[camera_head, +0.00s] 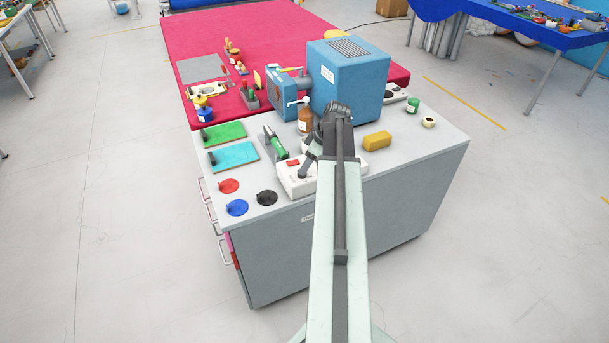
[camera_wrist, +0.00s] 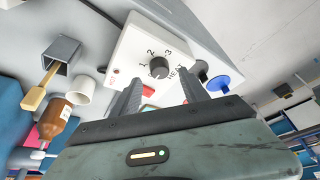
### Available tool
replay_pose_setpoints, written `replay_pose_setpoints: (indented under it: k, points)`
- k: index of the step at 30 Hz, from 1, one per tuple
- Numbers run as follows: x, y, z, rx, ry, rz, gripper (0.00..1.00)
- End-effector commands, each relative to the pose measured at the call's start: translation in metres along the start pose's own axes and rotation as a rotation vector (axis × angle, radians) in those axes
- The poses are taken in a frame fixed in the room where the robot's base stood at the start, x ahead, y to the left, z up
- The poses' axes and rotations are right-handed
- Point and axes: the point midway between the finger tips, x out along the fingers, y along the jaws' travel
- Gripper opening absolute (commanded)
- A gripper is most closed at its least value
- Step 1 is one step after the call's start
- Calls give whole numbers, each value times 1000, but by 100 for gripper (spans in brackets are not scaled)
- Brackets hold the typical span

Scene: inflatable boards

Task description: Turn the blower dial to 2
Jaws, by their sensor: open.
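In the wrist view a white control box (camera_wrist: 190,62) has a dark round dial (camera_wrist: 159,68) with the numbers 1, 2 and 3 printed around it. I cannot tell which number the dial points at. My gripper (camera_wrist: 162,82) is open, its two dark fingers apart on either side of the dial's near side, with nothing between them. Whether they touch the box is not clear. A red patch (camera_wrist: 148,90) shows on the box between the fingers. In the head view the white box (camera_head: 296,184) stands at the bench's front edge, partly hidden by my arm.
A green-handled tool (camera_head: 277,146) and a brown bottle (camera_head: 305,121) stand close to the box. A blue machine (camera_head: 350,78) is behind, and a yellow block (camera_head: 377,141) lies right of my arm. Red (camera_head: 229,186), blue (camera_head: 237,208) and black (camera_head: 266,198) discs lie to the left.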

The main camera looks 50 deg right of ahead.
Motion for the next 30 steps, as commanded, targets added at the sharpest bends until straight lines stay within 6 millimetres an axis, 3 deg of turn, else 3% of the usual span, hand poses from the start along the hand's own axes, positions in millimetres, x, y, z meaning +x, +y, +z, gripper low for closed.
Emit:
replay_pose_setpoints:
  k: [1,5,14,20,30]
  points:
    - [19,0,4,0,0,0,52]
    - [37,0,3,1,0,0,52]
    - [38,0,1,2,0,0,52]
    - [38,0,1,2,-1,0,2]
    - [38,-1,2,37,-1,14,0]
